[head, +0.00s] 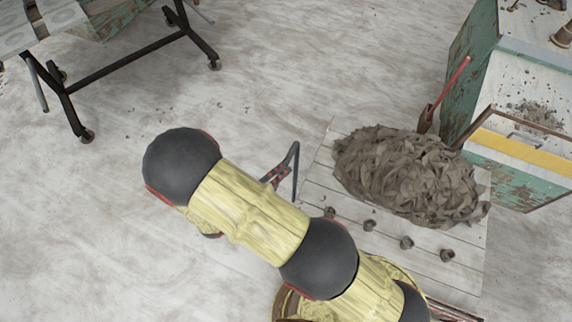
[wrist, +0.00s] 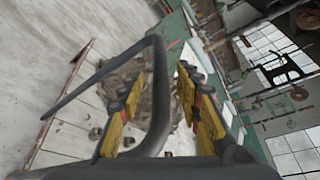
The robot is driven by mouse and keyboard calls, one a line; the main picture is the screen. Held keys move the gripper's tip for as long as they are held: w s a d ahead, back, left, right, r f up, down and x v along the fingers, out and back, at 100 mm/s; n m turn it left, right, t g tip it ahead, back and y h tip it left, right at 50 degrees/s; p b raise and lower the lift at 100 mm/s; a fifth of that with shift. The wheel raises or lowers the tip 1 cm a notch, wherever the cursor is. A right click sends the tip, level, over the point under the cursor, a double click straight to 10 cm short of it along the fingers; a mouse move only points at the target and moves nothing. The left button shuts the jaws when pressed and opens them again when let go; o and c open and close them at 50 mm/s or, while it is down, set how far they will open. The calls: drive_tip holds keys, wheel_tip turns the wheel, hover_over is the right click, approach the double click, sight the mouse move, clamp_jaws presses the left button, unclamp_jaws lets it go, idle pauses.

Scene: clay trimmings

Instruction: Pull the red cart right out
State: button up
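The cart (head: 322,186) has a pale plank deck loaded with a heap of grey-brown clay trimmings (head: 405,175); little red shows on it. A dark grey bent bar (head: 295,165), which looks like its handle, stands at the deck's left edge. In the wrist view the same bar (wrist: 110,66) bends round and runs down between my fingers. My gripper (wrist: 160,76) has its two yellow, black-padded fingers apart, one on each side of the bar, with a visible gap on the right. In the head view my arm hides most of the gripper.
A green and white cabinet (head: 480,75) stands at the right, with an open yellow-banded drawer (head: 520,146) close to the heap. A red-handled tool (head: 452,88) leans there. A black-legged wheeled table (head: 130,68) is at upper left. The floor between is clear except for crumbs.

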drive_tip(key=shift+x, duration=1.8)
drive_tip(key=shift+c, duration=0.4)
drive_tip(key=c, duration=0.8)
clamp_jaws()
